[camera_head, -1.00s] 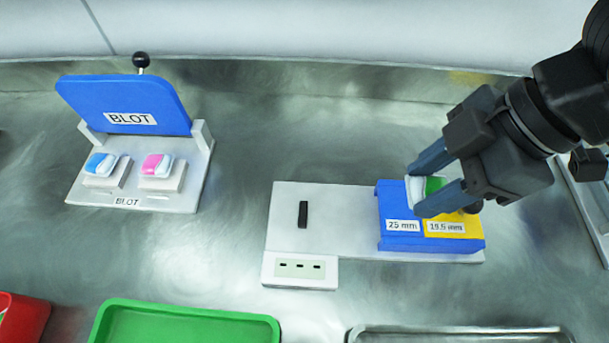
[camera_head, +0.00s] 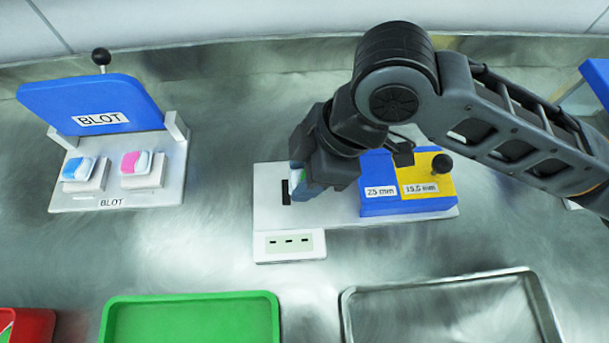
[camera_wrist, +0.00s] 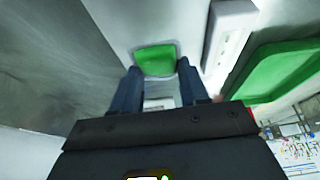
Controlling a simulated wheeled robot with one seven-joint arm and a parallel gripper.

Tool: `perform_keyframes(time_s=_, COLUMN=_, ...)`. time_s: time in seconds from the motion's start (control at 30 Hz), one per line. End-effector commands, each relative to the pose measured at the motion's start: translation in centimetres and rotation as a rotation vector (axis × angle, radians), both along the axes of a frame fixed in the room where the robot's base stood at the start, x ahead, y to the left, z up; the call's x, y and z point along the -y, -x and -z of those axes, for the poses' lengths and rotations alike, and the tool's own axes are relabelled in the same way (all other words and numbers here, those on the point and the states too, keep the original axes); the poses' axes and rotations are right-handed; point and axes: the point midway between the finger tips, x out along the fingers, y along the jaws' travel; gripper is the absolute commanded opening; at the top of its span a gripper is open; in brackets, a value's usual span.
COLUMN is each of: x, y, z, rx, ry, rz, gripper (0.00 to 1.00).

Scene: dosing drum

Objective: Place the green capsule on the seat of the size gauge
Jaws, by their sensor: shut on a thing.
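The green capsule (camera_wrist: 155,60) is held between the two fingertips of my gripper (camera_wrist: 158,68) in the wrist view. The size gauge (camera_head: 270,215) is a pale plate with a dark upright bar (camera_head: 286,192) at left and a blue block (camera_head: 378,206) at right. My gripper is over the left part of the plate, close to the bar. Whether the capsule touches the plate, I cannot tell.
A yellow piece (camera_head: 425,172) with a black knob sits on the blue block, right of my gripper. A BLOT stand (camera_head: 120,185) with two capsules is at left. A green tray (camera_head: 190,300), a metal tray (camera_head: 440,285) and a red bin (camera_head: 45,325) lie in front.

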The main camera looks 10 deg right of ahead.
Motion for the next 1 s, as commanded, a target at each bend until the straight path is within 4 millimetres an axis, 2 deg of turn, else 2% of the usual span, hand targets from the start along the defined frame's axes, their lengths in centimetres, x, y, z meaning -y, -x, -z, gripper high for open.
perform_keyframes(time_s=0.1, x=0.1, y=0.1, z=1.7, rx=-0.004, ry=0.002, rz=0.002, gripper=0.11)
perform_keyframes(time_s=0.23, x=0.1, y=0.0, z=3.0, rx=-0.001, ry=0.001, rz=0.000, gripper=0.11)
perform_keyframes(time_s=0.47, x=0.0, y=0.0, z=3.1, rx=-0.001, ry=0.001, rz=-0.001, gripper=0.11)
perform_keyframes(time_s=1.0, x=0.1, y=0.1, z=4.7, rx=-0.003, ry=0.009, rz=-0.003, gripper=0.11)
